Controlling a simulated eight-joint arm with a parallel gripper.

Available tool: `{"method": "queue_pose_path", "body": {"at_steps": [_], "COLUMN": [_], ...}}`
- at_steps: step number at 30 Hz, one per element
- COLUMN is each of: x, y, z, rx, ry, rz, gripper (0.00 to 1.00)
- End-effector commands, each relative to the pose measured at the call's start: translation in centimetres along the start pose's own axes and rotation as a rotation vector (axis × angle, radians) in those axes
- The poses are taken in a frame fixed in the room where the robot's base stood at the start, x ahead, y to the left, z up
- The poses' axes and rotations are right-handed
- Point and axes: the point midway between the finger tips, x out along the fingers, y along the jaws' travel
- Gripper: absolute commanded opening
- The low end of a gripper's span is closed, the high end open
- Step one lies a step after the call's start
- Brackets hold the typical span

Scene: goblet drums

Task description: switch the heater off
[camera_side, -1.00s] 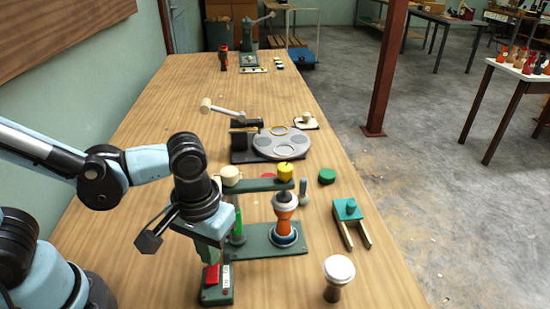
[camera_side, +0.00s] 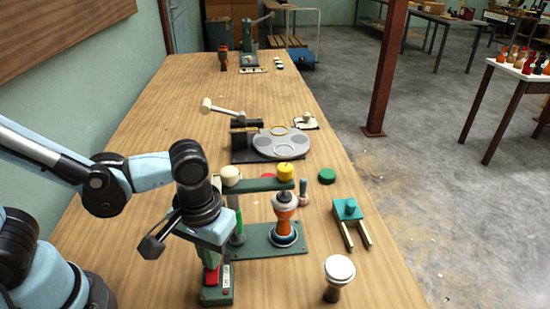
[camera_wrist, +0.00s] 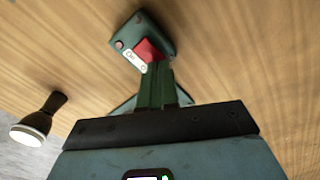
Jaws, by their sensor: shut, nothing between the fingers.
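A green switch box (camera_side: 219,289) with a red rocker (camera_side: 211,278) and a pale marked strip stands on the bench near my arm. In the wrist view the box (camera_wrist: 165,27) and its red rocker (camera_wrist: 148,50) show just beyond my fingers. My gripper (camera_side: 211,264) is shut and empty, pointing down over the rocker and hiding part of it. In the wrist view the closed green fingers (camera_wrist: 157,88) overlap the rocker's lower edge; I cannot tell whether they touch it. Which way the rocker is tipped is not clear.
A green stand (camera_side: 262,242) with an orange-banded drum (camera_side: 285,222) is close beside the switch box. A white-topped drum (camera_side: 337,277) stands to the right, also in the wrist view (camera_wrist: 38,122). A green block with prongs (camera_side: 350,218) lies beyond. The bench's right edge is open.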

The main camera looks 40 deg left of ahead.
Motion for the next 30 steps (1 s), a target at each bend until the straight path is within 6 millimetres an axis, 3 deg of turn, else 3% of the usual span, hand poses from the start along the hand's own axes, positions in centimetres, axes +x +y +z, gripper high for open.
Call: {"method": "queue_pose_path", "body": {"at_steps": [14, 30], "x": [0.2, -3.7], "y": [0.0, 0.0], "z": [0.0, 0.0], "rx": [0.0, 0.0], "ry": [0.0, 0.0], "rz": [0.0, 0.0], "gripper": [0.0, 0.0]}}
